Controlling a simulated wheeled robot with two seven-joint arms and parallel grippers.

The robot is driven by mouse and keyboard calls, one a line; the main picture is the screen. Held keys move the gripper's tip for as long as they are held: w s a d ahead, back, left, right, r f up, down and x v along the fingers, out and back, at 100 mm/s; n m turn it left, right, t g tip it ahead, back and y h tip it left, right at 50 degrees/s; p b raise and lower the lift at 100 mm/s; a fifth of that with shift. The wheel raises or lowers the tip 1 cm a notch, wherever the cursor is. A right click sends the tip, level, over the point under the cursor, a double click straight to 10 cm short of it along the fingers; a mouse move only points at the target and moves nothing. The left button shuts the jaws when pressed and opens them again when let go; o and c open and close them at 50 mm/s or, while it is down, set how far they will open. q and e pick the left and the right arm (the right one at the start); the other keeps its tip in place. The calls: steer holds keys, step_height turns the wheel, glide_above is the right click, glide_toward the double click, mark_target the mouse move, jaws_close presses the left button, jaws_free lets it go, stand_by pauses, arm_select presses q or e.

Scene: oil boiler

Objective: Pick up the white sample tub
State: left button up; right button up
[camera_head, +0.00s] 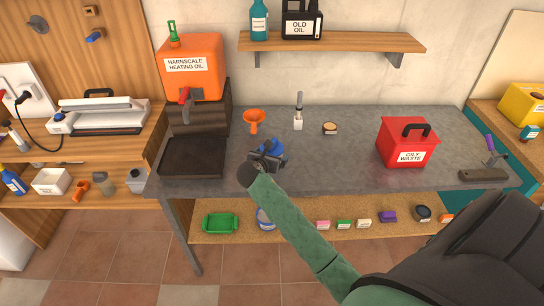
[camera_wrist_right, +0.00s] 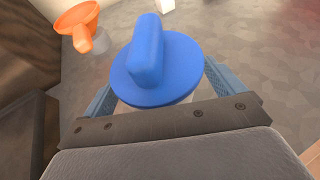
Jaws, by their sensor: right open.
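A tub with a round blue lid and an upright blue grip (camera_wrist_right: 150,65) fills the middle of the right wrist view. A little whitish body shows under the lid's rim. My left gripper is not in view.
An orange funnel (camera_head: 254,120) stands behind and left of the tub. A white pot with a brush (camera_head: 298,122) and a small tin (camera_head: 329,128) stand behind it. A black tray (camera_head: 192,157) lies left, a red oily-waste bin (camera_head: 407,146) right. Bare bench lies between tub and bin.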

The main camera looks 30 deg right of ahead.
steer(key=shift+w+d+f, duration=0.3)
steer(key=shift+d, duration=0.05)
steer(key=c, duration=1.2)
steer(key=shift+r, duration=0.1)
